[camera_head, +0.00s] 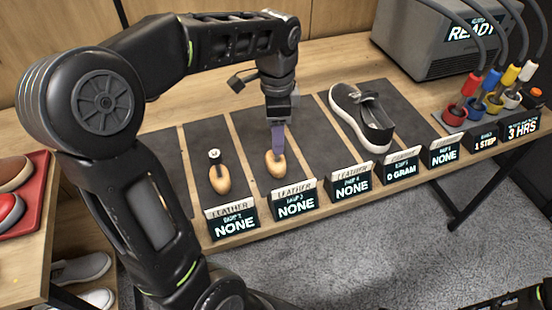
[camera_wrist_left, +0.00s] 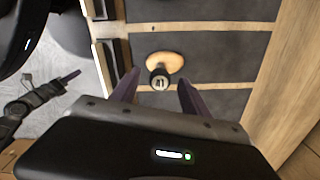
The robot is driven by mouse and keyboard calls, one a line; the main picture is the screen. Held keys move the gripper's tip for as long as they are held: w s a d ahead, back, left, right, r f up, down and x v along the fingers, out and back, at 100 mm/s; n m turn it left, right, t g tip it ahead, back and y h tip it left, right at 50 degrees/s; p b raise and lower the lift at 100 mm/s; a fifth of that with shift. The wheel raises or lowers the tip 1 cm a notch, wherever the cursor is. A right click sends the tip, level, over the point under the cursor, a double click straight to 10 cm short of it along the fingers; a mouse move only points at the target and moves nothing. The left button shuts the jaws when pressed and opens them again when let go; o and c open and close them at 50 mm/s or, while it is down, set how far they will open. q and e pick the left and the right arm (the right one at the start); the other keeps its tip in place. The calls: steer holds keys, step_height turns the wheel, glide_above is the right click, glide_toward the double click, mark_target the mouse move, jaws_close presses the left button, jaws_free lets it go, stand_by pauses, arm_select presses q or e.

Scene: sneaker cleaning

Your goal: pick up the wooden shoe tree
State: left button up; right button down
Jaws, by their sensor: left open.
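A second wooden shoe tree (camera_head: 219,179), with a pale knob, lies on the mat to the left. My right gripper (camera_wrist_left: 45,95) appears at the left wrist view's edge; its opening is unclear.
A black sneaker (camera_head: 362,118) lies on a mat to the right. Signs (camera_head: 295,203) line the table's front edge. A grey machine (camera_head: 430,45) and coloured holders (camera_head: 466,95) stand at the right. A red tray (camera_head: 38,205) with shoes is at the left.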

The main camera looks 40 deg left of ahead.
mark_target(276, 160)
arm_select(q)
steer(key=shift+f, duration=0.8)
steer(key=shift+f+p, duration=0.35)
steer(key=shift+f, duration=2.25)
jaws_close()
